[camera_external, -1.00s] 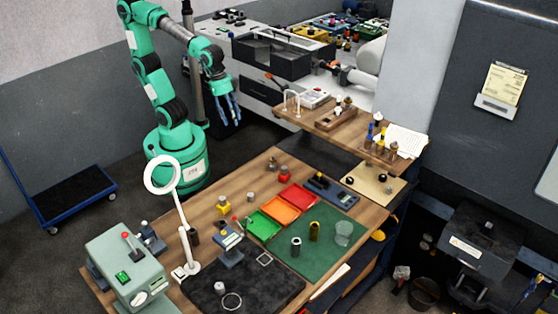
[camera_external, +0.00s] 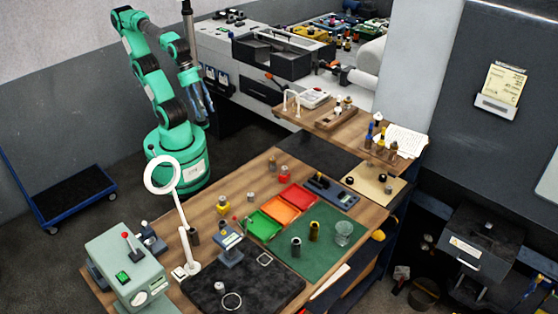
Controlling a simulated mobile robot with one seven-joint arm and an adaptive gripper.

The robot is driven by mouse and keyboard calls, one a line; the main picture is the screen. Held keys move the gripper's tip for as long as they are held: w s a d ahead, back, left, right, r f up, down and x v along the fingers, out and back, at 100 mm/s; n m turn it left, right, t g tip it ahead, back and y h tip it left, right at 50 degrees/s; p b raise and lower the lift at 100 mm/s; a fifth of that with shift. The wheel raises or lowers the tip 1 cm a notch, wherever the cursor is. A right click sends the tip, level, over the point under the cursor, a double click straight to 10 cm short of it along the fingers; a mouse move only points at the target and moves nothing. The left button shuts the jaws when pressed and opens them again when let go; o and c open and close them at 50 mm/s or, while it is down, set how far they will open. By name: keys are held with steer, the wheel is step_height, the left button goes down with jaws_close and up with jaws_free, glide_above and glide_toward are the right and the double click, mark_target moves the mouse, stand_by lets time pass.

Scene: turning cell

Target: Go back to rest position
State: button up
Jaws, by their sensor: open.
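My green arm (camera_external: 150,85) stands on its base behind the left end of the wooden workbench (camera_external: 205,212). The arm is folded up, with its forearm short and close to the upper arm. My gripper (camera_external: 203,108) hangs down beside the arm, its blue fingers apart and empty. It is well above the floor and clear of the bench. Nothing touches it.
A ring lamp (camera_external: 163,175) rises from the bench's left side. A green press-like machine (camera_external: 127,268) stands at its front left. Green, orange and red trays (camera_external: 282,207) lie mid-bench. A lathe (camera_external: 265,62) stands behind. A dark cart (camera_external: 62,193) is at left.

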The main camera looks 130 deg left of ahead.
step_height(320, 180, down, 8)
steer(key=b, duration=0.7)
steer(key=shift+r+b, duration=0.15)
steer(key=shift+b, duration=0.15)
